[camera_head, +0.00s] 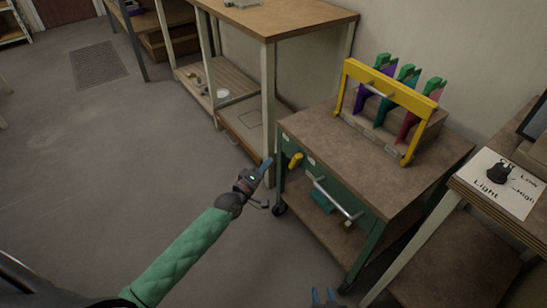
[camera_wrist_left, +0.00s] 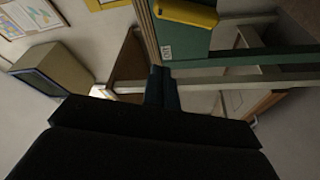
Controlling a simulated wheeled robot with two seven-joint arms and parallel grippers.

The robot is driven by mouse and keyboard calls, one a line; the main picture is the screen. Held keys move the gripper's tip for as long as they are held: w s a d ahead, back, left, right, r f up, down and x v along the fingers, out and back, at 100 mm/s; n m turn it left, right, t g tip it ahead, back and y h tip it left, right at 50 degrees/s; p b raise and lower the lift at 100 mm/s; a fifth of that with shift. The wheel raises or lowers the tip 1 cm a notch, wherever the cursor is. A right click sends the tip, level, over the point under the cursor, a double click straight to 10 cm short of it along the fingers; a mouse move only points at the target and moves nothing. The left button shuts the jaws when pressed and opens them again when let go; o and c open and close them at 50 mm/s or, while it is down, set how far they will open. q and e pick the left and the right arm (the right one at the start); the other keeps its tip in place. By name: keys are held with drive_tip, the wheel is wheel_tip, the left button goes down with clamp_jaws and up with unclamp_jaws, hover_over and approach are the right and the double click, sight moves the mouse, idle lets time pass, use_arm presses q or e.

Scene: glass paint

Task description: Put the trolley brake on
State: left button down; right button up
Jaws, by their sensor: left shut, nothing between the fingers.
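The trolley (camera_head: 350,140) has a brown top, a green front panel and wheels. A yellow lever (camera_head: 295,159), which looks like the brake, is at the left end of its front panel. It also shows at the top of the left wrist view (camera_wrist_left: 186,12), beside a small white label. My left gripper (camera_head: 267,163) is shut and empty, just left of the lever and apart from it. Its closed blue fingertips show in the left wrist view (camera_wrist_left: 160,80), below the lever.
A grey bar handle (camera_head: 338,198) sticks out from the trolley's front. A yellow-framed rack (camera_head: 390,88) with coloured holders stands on top. A workbench (camera_head: 270,18) is behind on the left. A table with a Light switch plate (camera_head: 498,184) is on the right.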

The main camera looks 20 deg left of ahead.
use_arm(q)
drive_tip(key=shift+v, duration=0.8)
use_arm(e)
drive_tip(key=shift+s+f, duration=0.15)
drive_tip(key=shift+f, duration=0.1)
drive_tip(key=shift+s, duration=0.1)
